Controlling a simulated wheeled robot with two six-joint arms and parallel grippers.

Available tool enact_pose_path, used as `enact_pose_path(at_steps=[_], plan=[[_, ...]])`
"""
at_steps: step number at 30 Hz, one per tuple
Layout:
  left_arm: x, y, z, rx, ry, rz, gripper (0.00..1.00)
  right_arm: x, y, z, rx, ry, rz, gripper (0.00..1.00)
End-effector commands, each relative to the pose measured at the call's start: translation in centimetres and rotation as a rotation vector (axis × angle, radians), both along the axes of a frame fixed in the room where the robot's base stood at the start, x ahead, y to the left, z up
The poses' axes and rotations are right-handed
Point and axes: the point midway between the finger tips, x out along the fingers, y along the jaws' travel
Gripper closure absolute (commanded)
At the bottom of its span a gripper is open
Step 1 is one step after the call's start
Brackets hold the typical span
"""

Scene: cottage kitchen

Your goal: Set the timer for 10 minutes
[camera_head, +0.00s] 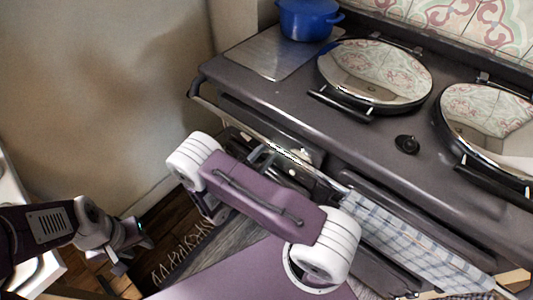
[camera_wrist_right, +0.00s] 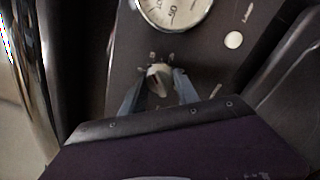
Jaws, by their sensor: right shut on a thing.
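A pale knob (camera_wrist_right: 158,80) sits on the dark front panel of the range, below a round white dial (camera_wrist_right: 174,8). Small markings ring the knob but are too blurred to read. My right gripper (camera_wrist_right: 160,94) is shut on the knob, one blue-grey finger on each side of it. In the head view the right fingers (camera_head: 262,158) reach to the range front, partly behind my purple arm link, and the knob is hidden there. My left gripper (camera_head: 122,255) hangs low at the left, away from the range; its finger gap is unclear.
The dark range (camera_head: 290,110) has two round shiny lids (camera_head: 375,70) and a blue pot (camera_head: 308,20) at the back left. A checked towel (camera_head: 405,240) hangs on its front rail. A small black knob (camera_head: 407,144) stands on top. Wooden floor lies at the left.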

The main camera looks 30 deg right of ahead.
Motion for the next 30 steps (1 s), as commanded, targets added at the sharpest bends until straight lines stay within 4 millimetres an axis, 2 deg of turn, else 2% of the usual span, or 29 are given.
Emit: enact_pose_path(at_steps=[21, 22, 24, 30], plan=[[0.0, 0.0, -0.19, 0.0, 0.0, 0.0, 0.64, -0.01, 0.0, -0.05, 0.028, -0.065, 0.0, 1.0], [0.0, 0.0, -0.19, 0.0, 0.0, 0.0, 0.64, -0.01, 0.0, -0.05, 0.028, -0.065, 0.0, 0.61], [0.0, 0.0, -0.19, 0.0, 0.0, 0.0, 0.64, -0.01, 0.0, -0.05, 0.028, -0.065, 0.0, 0.42], [0.0, 0.0, -0.19, 0.0, 0.0, 0.0, 0.64, -0.01, 0.0, -0.03, 0.028, -0.065, 0.0, 0.42]])
